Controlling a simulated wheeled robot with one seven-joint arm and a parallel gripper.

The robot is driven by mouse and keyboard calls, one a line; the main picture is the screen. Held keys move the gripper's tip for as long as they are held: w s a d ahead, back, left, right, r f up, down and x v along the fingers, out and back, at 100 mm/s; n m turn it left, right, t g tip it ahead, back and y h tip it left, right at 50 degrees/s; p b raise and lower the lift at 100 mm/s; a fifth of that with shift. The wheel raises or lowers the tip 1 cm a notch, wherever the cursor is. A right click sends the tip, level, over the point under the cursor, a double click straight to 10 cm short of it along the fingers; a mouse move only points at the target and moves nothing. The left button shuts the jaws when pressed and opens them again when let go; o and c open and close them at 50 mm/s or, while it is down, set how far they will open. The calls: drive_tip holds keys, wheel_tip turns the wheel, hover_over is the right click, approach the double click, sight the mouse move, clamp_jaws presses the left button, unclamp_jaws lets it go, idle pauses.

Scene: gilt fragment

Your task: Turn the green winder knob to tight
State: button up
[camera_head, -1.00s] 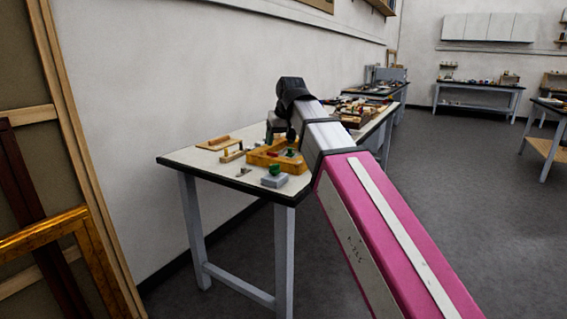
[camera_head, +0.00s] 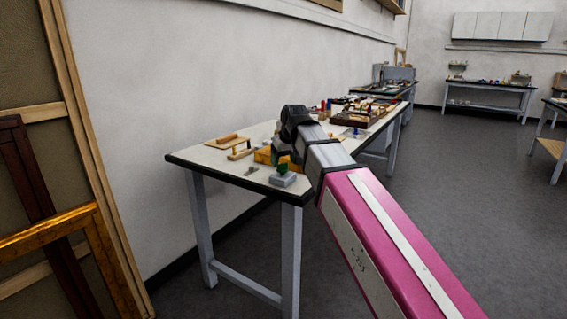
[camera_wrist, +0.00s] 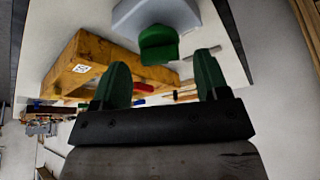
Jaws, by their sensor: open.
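The green winder knob (camera_head: 283,168) sits on a small pale grey block (camera_head: 283,181) near the front edge of the table. In the wrist view the knob (camera_wrist: 158,46) is at the upper middle, with its grey base (camera_wrist: 140,12) behind it. My gripper (camera_wrist: 162,74) is open and empty, its two dark green fingers spread apart. The knob shows beyond the fingertips, roughly in line with the gap between them, and apart from them. In the head view my arm's dark wrist hangs just behind the knob and partly hides the table. Any tight marking is not readable.
A yellow wooden frame-like block (camera_wrist: 85,62) stands close beside the knob; my wrist partly covers it in the head view. Wooden pieces (camera_head: 228,140) lie at the table's left. More tools lie farther back. The table's front left corner (camera_head: 190,160) is clear.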

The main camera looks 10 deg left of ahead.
drive_tip(key=shift+x, duration=0.75)
drive_tip(key=c, duration=0.9)
drive_tip(key=shift+m, duration=0.4)
drive_tip(key=shift+a+m+t+h, duration=0.1)
drive_tip(key=shift+m+t+h, duration=0.3)
drive_tip(key=shift+m, duration=0.9)
drive_tip(key=shift+m+t+h, duration=0.1)
drive_tip(key=shift+m+h, duration=0.6)
drive_tip(key=shift+m, duration=0.6)
drive_tip(key=shift+s, duration=0.1)
drive_tip(key=o, duration=0.9)
